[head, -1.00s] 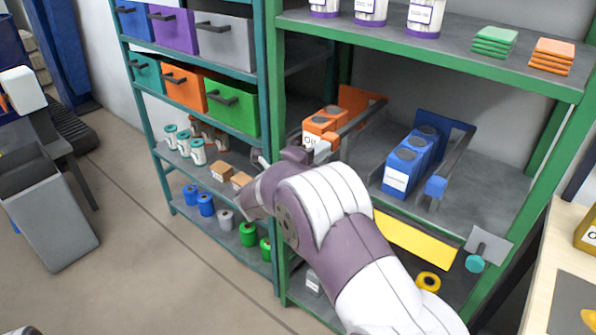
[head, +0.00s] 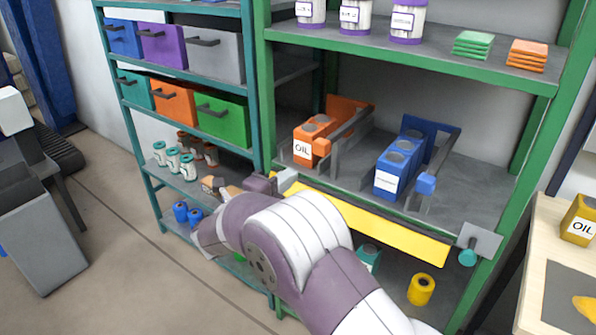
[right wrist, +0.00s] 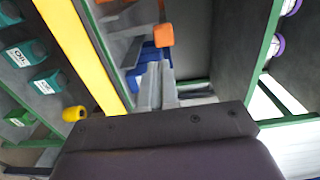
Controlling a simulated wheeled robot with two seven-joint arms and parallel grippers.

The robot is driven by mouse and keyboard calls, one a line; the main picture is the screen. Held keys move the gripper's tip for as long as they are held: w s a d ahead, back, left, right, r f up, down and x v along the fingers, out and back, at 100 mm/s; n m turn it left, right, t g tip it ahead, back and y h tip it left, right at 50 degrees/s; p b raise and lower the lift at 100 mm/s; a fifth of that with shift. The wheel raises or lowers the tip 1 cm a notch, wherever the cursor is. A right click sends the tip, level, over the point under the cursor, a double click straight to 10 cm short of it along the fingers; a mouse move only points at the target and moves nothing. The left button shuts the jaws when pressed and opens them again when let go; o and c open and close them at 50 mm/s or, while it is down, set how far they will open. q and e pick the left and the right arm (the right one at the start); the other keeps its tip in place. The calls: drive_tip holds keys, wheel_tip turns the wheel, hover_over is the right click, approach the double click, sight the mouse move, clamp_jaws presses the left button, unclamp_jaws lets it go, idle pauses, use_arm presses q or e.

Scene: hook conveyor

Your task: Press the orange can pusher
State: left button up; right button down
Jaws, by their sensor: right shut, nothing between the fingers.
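The orange can pusher (head: 321,147) is a small orange block on a rail beside the orange oil cans (head: 303,148), on the middle shelf. The orange block also shows in the right wrist view (right wrist: 165,35), just beyond my fingertips. My right gripper (head: 286,180) is shut and empty, in front of the shelf edge, below and left of the pusher in the head view. Its fingers show in the right wrist view (right wrist: 155,85), apart from the block. My left gripper is not in view.
Blue cans (head: 393,168) with a blue pusher (head: 426,184) stand to the right on the same shelf. A yellow strip (head: 380,222) runs along the shelf front. Coloured bins (head: 175,105) fill the rack at left. A wooden table (head: 525,262) stands at right.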

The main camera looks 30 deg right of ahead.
drive_tip(key=v, duration=0.4)
drive_tip(key=shift+a+r, duration=0.1)
drive_tip(key=shift+r, duration=0.15)
